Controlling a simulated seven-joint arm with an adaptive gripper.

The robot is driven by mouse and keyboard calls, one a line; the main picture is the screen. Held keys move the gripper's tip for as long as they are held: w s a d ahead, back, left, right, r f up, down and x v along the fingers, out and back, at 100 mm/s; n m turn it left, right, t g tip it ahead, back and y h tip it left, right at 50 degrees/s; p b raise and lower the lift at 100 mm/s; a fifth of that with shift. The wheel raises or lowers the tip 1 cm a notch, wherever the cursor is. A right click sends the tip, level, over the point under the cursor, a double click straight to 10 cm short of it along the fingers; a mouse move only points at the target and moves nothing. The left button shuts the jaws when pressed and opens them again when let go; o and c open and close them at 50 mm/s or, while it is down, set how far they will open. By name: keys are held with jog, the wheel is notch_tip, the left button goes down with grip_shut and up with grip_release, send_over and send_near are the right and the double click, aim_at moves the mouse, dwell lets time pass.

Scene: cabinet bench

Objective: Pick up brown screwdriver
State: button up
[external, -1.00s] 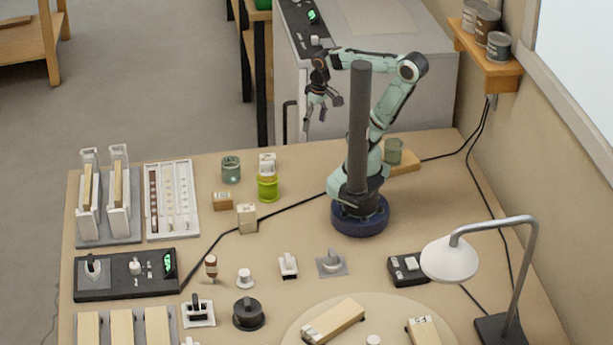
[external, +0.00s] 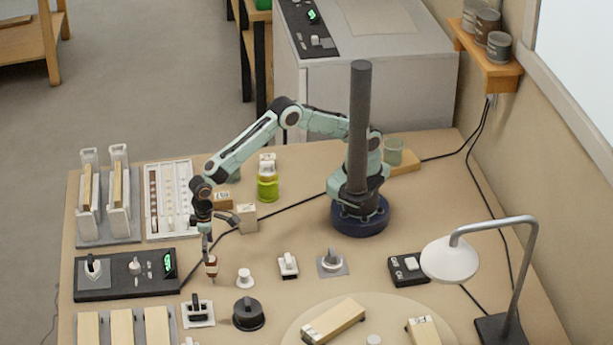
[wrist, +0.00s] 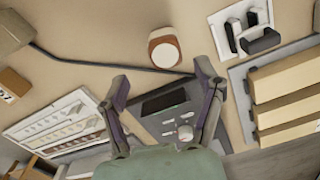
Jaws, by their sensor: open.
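A small upright brown-and-white piece, seemingly the brown screwdriver (external: 211,268), stands on the bench to the right of the black control panel. In the wrist view its rounded top (wrist: 164,48) shows brown with a white face, just beyond the fingertips. My gripper (external: 208,247) points down just above it in the external view. In the wrist view my gripper (wrist: 161,77) has its two fingers spread apart with nothing between the tips. Whether a finger touches the piece cannot be told.
The black panel (external: 120,288) lies to the left. A white knob (external: 245,279), a round black dial (external: 249,314) and a switch plate (external: 198,313) stand close by. A black cable (external: 200,262) runs behind. A small pale block (external: 247,218) stands farther back.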

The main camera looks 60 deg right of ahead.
aim_at(212, 267)
jog(key=shift+s+a+f, duration=0.15)
jog(key=shift+s+f, duration=0.1)
jog(key=shift+s, duration=0.2)
notch_tip(212, 267, down, 6)
jog(key=shift+f, duration=0.1)
grip_shut()
